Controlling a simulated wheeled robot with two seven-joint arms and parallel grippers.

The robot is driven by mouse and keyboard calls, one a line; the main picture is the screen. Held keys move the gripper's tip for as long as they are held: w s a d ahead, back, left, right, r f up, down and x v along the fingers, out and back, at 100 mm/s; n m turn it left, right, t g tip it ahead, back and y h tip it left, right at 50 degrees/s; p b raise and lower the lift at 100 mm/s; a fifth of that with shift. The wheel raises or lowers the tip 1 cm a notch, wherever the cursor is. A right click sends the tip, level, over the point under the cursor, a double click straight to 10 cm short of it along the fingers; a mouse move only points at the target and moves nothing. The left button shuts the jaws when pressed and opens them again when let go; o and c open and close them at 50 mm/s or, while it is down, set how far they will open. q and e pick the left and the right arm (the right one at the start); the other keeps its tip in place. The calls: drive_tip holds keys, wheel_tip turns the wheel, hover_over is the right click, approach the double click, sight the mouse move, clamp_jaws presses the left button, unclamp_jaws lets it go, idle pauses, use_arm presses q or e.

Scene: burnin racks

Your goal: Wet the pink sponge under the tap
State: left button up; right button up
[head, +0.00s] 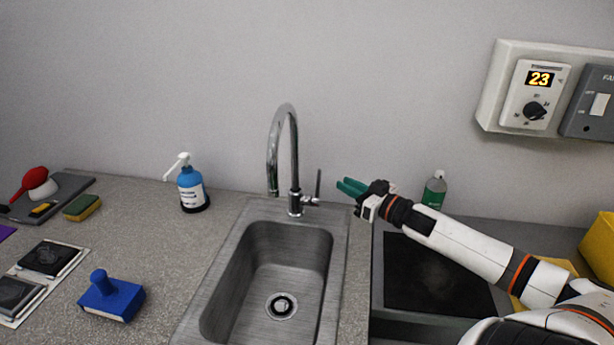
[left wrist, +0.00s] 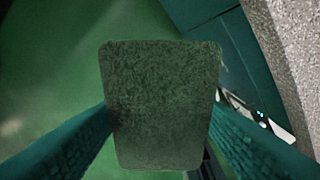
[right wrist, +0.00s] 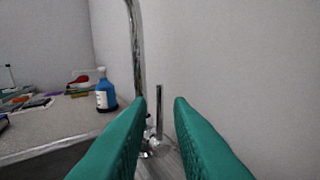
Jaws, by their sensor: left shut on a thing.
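The chrome tap (head: 294,160) stands behind the steel sink (head: 228,278), its lever (head: 318,184) upright on the right side. No water shows under the spout. My right gripper (head: 352,187) is open and empty just right of the lever. In the right wrist view the lever (right wrist: 159,105) shows in the gap between the green fingers, ahead of them. My left gripper (left wrist: 160,120) is out of the head view. In its wrist view it is shut on a rounded block like a sponge (left wrist: 160,90), whose visible face is dark green and textured. No pink shows.
A blue soap pump bottle (head: 191,188) stands left of the tap. A blue stamp-like block (head: 110,296) and a green-yellow sponge (head: 82,207) lie on the left counter. A green bottle (head: 434,190) stands behind my right arm. The sink basin is empty.

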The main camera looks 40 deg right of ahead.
sight(317, 187)
drive_tip(key=shift+w+a, duration=0.2)
drive_tip(key=shift+w, duration=1.75)
drive_tip(key=shift+w+a, duration=0.15)
drive_tip(key=shift+w, duration=1.85)
drive_tip(key=shift+w+a, duration=0.2)
drive_tip(key=shift+w, duration=1.75)
drive_tip(key=shift+c, duration=0.6)
clamp_jaws()
